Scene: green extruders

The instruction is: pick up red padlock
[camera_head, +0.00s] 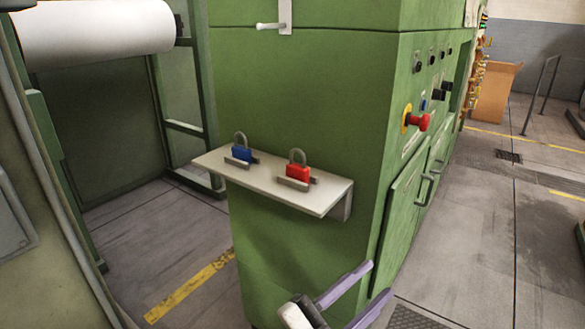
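The red padlock (297,171) stands upright, shackle up, in a small holder on a white shelf (325,197) fixed to the green machine. A blue padlock (241,152) stands to its left on the same shelf. My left gripper (380,279) is at the bottom of the view, below and to the right of the shelf. Its two purple fingers are apart with nothing between them. It is clear of both padlocks. My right gripper is not in view.
The green machine (300,90) rises behind the shelf, with a red emergency knob (419,122) and door handles on its right side. A white roll (95,32) hangs at upper left. The space above the shelf is free.

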